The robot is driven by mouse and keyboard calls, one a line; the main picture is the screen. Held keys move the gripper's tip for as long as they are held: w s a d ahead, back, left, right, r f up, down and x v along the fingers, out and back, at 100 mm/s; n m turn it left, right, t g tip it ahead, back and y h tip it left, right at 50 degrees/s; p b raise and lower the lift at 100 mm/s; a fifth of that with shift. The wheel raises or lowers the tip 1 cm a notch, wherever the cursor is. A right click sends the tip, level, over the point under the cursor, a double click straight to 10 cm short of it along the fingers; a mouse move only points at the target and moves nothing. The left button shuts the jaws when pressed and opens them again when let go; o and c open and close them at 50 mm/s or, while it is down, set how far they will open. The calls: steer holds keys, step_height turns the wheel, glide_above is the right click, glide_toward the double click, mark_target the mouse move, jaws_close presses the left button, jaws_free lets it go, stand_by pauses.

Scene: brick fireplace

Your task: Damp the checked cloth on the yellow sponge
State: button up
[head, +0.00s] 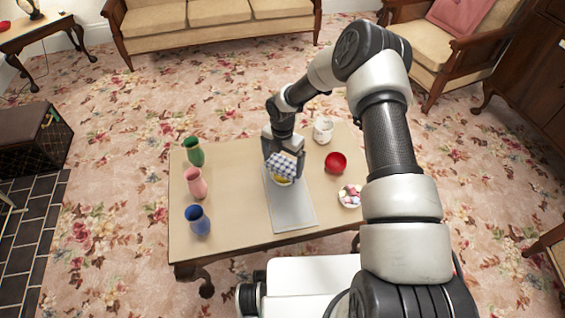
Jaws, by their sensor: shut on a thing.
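The blue-and-white checked cloth (284,163) hangs under my gripper (283,153) near the middle of the table. My gripper is shut on the cloth, and its fingertips are partly hidden by it. The yellow sponge (281,181) shows as a small yellow patch just below the cloth, over the grey mat. The cloth covers most of the sponge. I cannot tell whether cloth and sponge touch.
The grey mat (291,212) lies on the wooden table (240,222). Green (193,151), pink (195,184) and blue (198,220) vases stand at left. A white pot (323,131), red bowl (335,162) and small plate of colored items (343,203) are at right.

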mark_target(283, 165)
steer(key=shift+f+b, duration=0.5)
steer(key=shift+f, duration=0.05)
stand_by(1.6)
steer(key=shift+r+p, duration=2.15)
steer(key=shift+r, duration=1.4)
steer(key=s+d+r+m, duration=0.2)
steer(key=d+r+m, duration=0.4)
steer(key=r+m, duration=0.65)
steer(key=s+d+r+m, duration=0.1)
steer(key=d+r+m, duration=0.5)
steer(key=r+m, duration=0.7)
steer(key=s+r+m+p, duration=0.3)
steer(key=s+r+p, duration=0.6)
steer(key=p, duration=1)
step_height(283, 165, up, 5)
steer(key=shift+f+p, duration=0.2)
steer(key=shift+p, duration=0.15)
